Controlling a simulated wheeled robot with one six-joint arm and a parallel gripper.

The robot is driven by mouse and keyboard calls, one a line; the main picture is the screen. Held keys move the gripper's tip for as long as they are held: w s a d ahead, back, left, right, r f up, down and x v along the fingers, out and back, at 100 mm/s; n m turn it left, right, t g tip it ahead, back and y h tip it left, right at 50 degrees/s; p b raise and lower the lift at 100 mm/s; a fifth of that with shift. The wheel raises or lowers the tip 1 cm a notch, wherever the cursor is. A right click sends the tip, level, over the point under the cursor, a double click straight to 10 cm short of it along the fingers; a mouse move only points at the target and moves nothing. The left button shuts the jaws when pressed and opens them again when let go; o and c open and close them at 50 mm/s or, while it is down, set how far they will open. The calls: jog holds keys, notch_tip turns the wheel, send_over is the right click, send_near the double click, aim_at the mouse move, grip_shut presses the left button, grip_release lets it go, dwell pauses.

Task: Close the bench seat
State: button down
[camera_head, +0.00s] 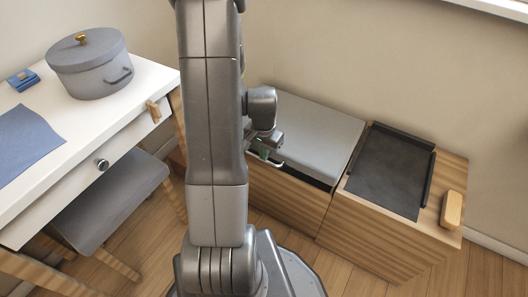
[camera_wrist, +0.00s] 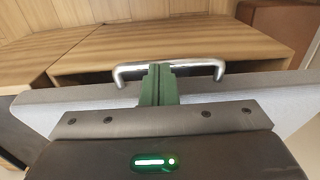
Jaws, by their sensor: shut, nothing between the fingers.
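The bench seat (camera_head: 315,122) is a grey padded lid on a wooden bench box (camera_head: 290,200) at centre right in the head view. A dark gap shows under its front edge, so it stands slightly raised. Its grey edge also shows in the wrist view (camera_wrist: 70,97). A silver bar handle (camera_wrist: 195,63) is fixed to that edge. My gripper (camera_wrist: 158,70) has green fingers shut together, with nothing between them. The fingertips are at the middle of the handle bar; I cannot tell if they touch it. In the head view my gripper (camera_head: 264,153) is partly hidden by my arm.
A black tray (camera_head: 385,175) and a wooden block (camera_head: 452,209) lie on the bench's right part. At left stand a white desk (camera_head: 120,100) with a grey pot (camera_head: 90,68) and blue cloth (camera_head: 25,142), and a grey stool (camera_head: 110,200). A wall stands behind the bench.

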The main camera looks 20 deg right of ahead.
notch_tip(320, 180, down, 8)
jog(key=b, duration=0.5)
jog(key=shift+s+a+b, duration=0.3)
jog(key=shift+s+a, duration=0.1)
jog(key=shift+s, duration=0.05)
jog(key=shift+f, duration=0.15)
notch_tip(320, 180, up, 15)
jog(key=s+a+p, duration=0.1)
jog(key=a+p, duration=0.1)
jog(key=p, duration=0.5)
jog(key=shift+s, duration=0.2)
jog(key=shift+d+f, duration=0.1)
jog(key=shift+f, duration=0.05)
notch_tip(320, 180, down, 13)
jog(key=w+d+b, duration=0.1)
jog(key=d+b, duration=0.1)
jog(key=b, duration=0.4)
jog(key=shift+w+f, duration=0.2)
jog(key=shift+w, duration=0.15)
